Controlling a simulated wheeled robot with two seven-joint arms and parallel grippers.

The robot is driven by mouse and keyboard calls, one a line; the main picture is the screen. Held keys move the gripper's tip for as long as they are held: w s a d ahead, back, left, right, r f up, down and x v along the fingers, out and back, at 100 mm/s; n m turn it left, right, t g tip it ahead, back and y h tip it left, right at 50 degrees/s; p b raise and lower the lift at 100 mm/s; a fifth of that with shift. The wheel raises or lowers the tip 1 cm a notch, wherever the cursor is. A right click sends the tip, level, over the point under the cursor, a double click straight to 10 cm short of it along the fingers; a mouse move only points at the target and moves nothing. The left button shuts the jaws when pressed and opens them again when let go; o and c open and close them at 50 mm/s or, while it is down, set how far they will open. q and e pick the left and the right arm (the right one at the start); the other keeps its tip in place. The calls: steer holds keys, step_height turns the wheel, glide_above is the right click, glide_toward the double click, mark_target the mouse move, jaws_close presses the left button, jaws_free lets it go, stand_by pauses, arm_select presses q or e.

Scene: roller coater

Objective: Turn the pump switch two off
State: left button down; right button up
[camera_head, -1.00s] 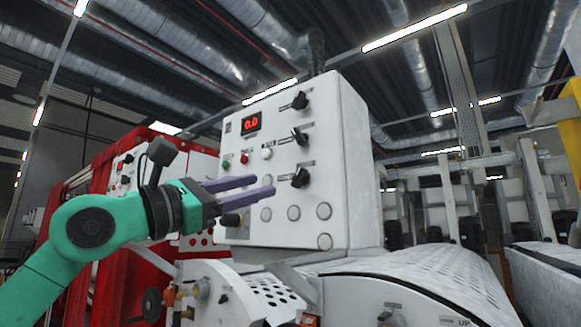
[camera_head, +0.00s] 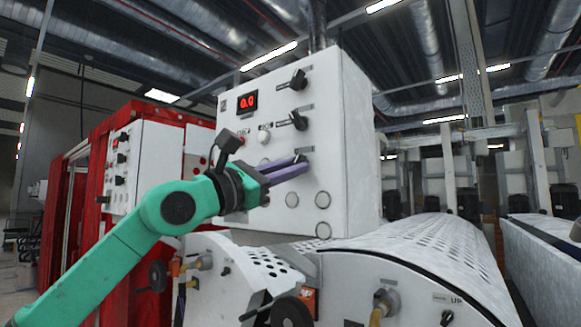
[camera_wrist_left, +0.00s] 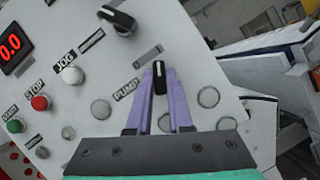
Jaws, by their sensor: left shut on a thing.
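The control panel (camera_head: 340,130) is a white box with a red "0.0" display and three black knobs in a column. The lowest knob (camera_wrist_left: 159,76) sits beside a label reading "PUMP" in the left wrist view; I cannot read a number there. My left gripper (camera_head: 303,164) has its two purple fingers on either side of this knob. The gripper (camera_wrist_left: 160,72) is shut on it, and the knob points up between the fingertips in the wrist view. In the head view the fingers hide most of the knob. My right gripper is not in view.
The middle knob (camera_head: 298,121) and top knob (camera_head: 298,79) are above. A white JOG button (camera_wrist_left: 72,75), red STOP button (camera_wrist_left: 40,102) and green START button (camera_wrist_left: 16,125) lie to the left. A perforated white roller cover (camera_head: 420,250) is below right.

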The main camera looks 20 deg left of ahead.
arm_select(q)
steer(key=shift+s+d+n+t+y+b, duration=0.1)
steer(key=shift+n+t+y+b, duration=0.45)
steer(key=shift+n+y+b, duration=1.45)
steer(key=shift+s+d+n+t+y+b, duration=0.1)
steer(key=shift+n+t+y+b, duration=0.55)
steer(key=shift+n+b, duration=2.6)
steer(key=shift+d+n+t+y+b, duration=0.1)
steer(key=shift+n+t+y+b, duration=0.4)
steer(key=shift+n+y+b, duration=2)
steer(key=shift+r+n+h+p, duration=0.1)
steer(key=shift+n+h+p, duration=0.55)
steer(key=shift+n+h, duration=0.45)
steer(key=c, duration=0.8)
jaws_free()
steer(key=shift+w, duration=0.1)
